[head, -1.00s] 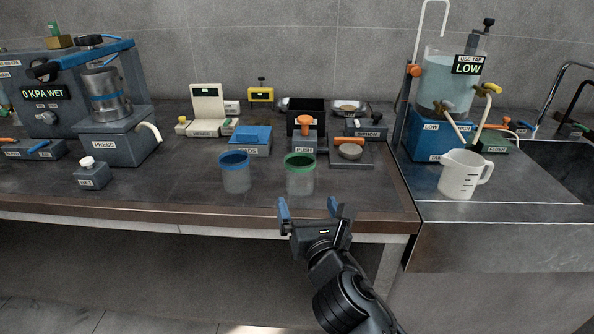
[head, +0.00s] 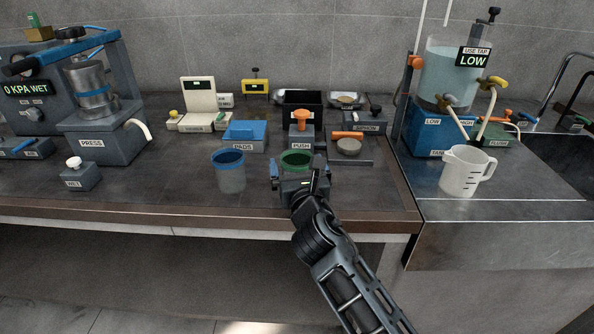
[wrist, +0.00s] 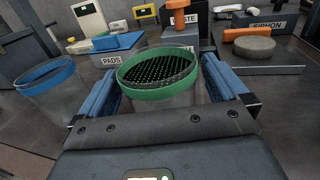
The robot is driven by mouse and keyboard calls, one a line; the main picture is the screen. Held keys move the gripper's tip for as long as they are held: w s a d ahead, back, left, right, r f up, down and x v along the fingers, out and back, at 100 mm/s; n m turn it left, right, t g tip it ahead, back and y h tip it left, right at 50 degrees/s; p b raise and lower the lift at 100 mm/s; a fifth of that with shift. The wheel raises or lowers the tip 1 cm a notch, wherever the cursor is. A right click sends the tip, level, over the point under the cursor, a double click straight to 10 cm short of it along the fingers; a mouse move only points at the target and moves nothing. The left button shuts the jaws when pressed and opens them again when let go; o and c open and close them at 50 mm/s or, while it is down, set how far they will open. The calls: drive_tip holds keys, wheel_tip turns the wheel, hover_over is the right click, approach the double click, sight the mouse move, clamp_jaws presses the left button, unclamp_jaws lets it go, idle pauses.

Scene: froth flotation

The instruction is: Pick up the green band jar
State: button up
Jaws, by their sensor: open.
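The green band jar (head: 297,160) is a clear jar with a green rim, upright near the front edge of the bench. In the head view its lower part is hidden behind my gripper (head: 297,176). In the wrist view the green band jar (wrist: 160,75) stands between the two blue-padded fingers of my gripper (wrist: 160,95). The gripper is open, with one finger on each side of the jar. I cannot tell whether either finger touches it.
A blue band jar (head: 229,172) stands close to the left of the gripper. Behind are the blue PADS box (head: 245,135) and the PUSH block (head: 301,138). A white measuring jug (head: 466,171) stands right, beside the sink. The bench front edge (head: 130,220) runs below.

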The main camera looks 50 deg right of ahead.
drive_tip(key=shift+w+d, duration=0.3)
drive_tip(key=shift+w, duration=0.05)
drive_tip(key=c, duration=1.1)
